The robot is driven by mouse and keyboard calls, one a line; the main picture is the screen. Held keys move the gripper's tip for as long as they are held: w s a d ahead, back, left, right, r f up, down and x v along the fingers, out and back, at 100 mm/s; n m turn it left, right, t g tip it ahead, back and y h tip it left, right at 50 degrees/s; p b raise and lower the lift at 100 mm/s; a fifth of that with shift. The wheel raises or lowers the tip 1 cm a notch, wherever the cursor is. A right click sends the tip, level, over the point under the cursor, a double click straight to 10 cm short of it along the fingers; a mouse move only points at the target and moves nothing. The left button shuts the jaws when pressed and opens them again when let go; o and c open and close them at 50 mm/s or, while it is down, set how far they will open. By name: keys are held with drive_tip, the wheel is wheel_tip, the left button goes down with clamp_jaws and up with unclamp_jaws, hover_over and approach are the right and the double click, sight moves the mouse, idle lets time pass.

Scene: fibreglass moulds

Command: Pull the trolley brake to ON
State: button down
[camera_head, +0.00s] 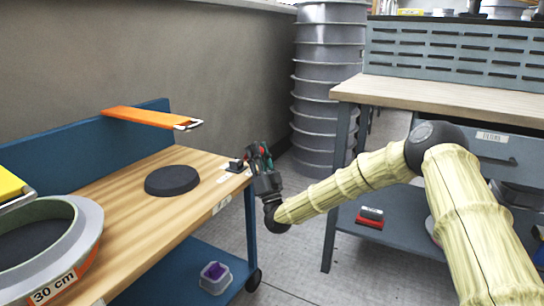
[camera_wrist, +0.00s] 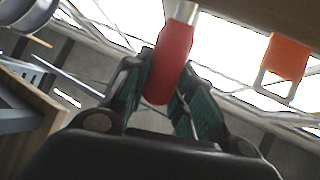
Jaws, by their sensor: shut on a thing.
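The trolley (camera_head: 150,228) has a wooden top and a blue frame with a wheel, and stands at the left in the head view. The small dark brake base (camera_head: 235,165) sits at the far right corner of its top. My gripper (camera_head: 259,154) is at that corner, just right of the base. In the wrist view my gripper (camera_wrist: 168,98) has its green-padded fingers shut on the red grip of the brake lever (camera_wrist: 173,55), which has a pale metal shank. In the head view the fingers mostly hide the lever. I cannot read the brake's marking.
A dark round disc (camera_head: 172,180) and a ring mould marked 30 cm (camera_head: 86,228) lie on the trolley. A workbench (camera_head: 450,97) stands right, with grey stacked rings (camera_head: 328,90) behind. Floor between is clear.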

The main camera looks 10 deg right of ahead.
drive_tip(key=shift+f, duration=0.1)
idle(0.5)
drive_tip(key=c, duration=1.2)
unclamp_jaws()
drive_tip(key=shift+d, duration=0.1)
drive_tip(key=shift+s, duration=0.1)
drive_tip(key=v, duration=1.2)
drive_tip(key=shift+f, duration=0.1)
